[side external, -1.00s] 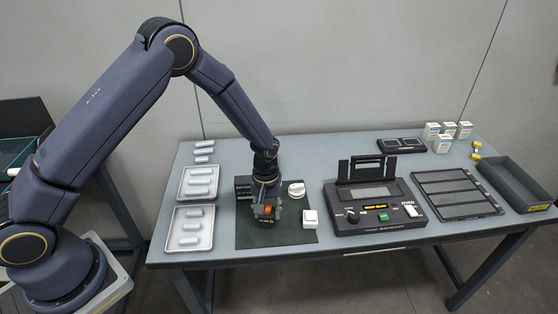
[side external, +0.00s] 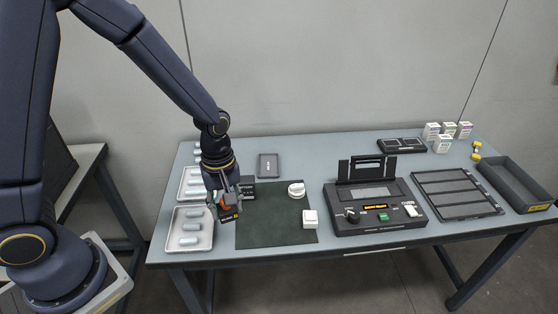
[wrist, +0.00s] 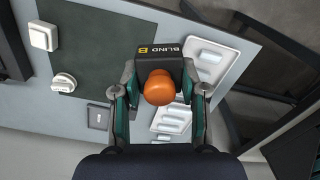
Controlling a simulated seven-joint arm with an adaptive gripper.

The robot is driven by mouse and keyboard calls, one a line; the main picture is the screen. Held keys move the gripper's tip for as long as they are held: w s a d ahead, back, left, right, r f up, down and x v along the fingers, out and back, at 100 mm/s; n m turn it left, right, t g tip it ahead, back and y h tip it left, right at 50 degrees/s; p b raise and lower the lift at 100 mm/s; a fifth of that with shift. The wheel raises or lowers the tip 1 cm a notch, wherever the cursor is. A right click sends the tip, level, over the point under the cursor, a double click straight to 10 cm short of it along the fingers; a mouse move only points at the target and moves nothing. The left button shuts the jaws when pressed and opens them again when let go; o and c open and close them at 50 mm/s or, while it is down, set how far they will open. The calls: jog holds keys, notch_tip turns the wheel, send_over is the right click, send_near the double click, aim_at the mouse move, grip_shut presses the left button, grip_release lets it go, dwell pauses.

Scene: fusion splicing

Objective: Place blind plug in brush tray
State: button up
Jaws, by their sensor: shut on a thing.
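My gripper (side external: 226,200) is shut on the blind plug (side external: 229,215), a black block with an orange knob. In the wrist view the plug (wrist: 160,52) shows "BLIND B" lettering, and the fingers of my gripper (wrist: 160,92) close on either side of the orange knob. The plug hangs between the green mat and the front white tray (side external: 208,242), near that tray's right edge. Whether it touches anything below is unclear. The front tray holds grey-blue cylinders. I cannot tell which tray is the brush tray.
A second white tray (side external: 183,192) with cylinders lies behind, partly hidden by my arm. The green mat (side external: 270,232) bears a white box (side external: 310,219) and a round white item (side external: 296,190). A black splicer (side external: 372,205) and dark open tray (side external: 515,182) stand right.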

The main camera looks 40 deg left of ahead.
jog(key=w+a+r+n, duration=0.1)
jog(key=w+a+n, duration=0.6)
jog(key=w+n, duration=0.35)
jog(key=n, duration=0.4)
send_over(259, 172)
jog(key=f, duration=0.9)
jog(key=shift+s+f, duration=0.4)
jog(key=shift+w+a+f, duration=0.1)
jog(key=shift+w+f, duration=0.3)
jog(key=shift+f, duration=1.55)
jog(key=shift+f, duration=0.1)
jog(key=o, duration=1.1)
jog(key=shift+o, duration=0.2)
